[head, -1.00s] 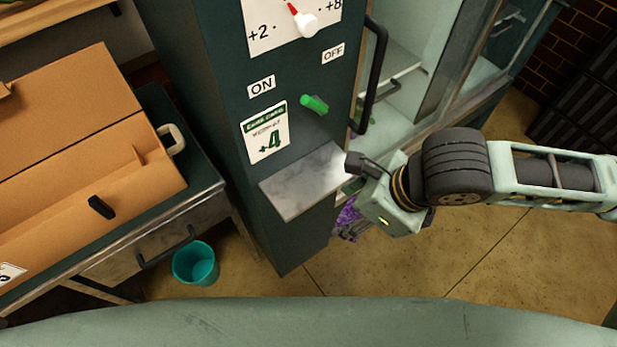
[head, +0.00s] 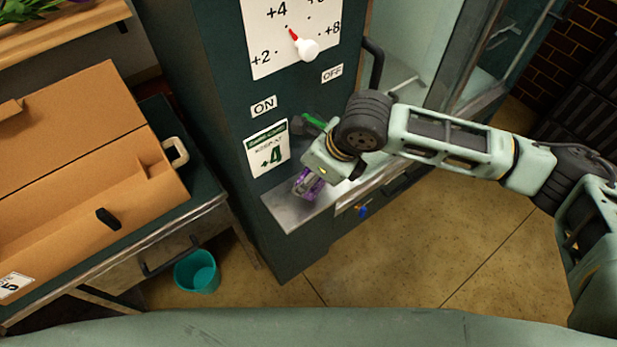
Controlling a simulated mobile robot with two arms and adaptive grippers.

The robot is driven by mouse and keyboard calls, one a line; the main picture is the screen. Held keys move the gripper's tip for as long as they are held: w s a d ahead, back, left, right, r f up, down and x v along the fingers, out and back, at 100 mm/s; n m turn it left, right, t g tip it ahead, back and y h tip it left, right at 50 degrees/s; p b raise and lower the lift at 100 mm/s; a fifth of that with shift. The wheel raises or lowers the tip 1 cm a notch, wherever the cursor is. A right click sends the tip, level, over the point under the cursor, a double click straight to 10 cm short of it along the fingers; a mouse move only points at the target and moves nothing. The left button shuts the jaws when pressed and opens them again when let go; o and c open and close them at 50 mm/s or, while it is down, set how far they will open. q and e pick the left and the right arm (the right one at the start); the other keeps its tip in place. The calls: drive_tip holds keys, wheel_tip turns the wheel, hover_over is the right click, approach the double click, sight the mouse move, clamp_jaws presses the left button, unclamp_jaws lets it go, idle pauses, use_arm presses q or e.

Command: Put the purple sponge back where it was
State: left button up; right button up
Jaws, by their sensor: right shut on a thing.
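The purple sponge (head: 309,184) is in the jaws of my right gripper (head: 311,184), at the small metal shelf on the front of the dark green cabinet. The gripper points down and left and hides part of the sponge. I cannot tell whether the sponge touches the shelf. The metal shelf (head: 285,212) is bare on its left part; the gripper and arm cover the view of its far side. My left gripper is not in view.
A green switch lever (head: 314,121) sits just behind the right gripper, and a black door handle (head: 374,62) is near the arm. A dial panel (head: 290,35) is above. A cardboard box (head: 80,170) on a side table and a teal bin (head: 197,271) are left.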

wheel_tip(320, 180, down, 3)
drive_tip(key=shift+f+p, duration=0.2)
drive_tip(key=shift+p, duration=0.45)
drive_tip(key=shift+w+a+f+p, duration=0.1)
drive_tip(key=shift+w+a+p, duration=0.1)
drive_tip(key=shift+p, duration=0.1)
drive_tip(key=shift+w+f, duration=0.15)
drive_tip(key=shift+f, duration=0.15)
drive_tip(key=o, duration=1)
drive_tip(key=shift+r, duration=0.1)
drive_tip(key=b+v, duration=0.2)
drive_tip(key=v, duration=1)
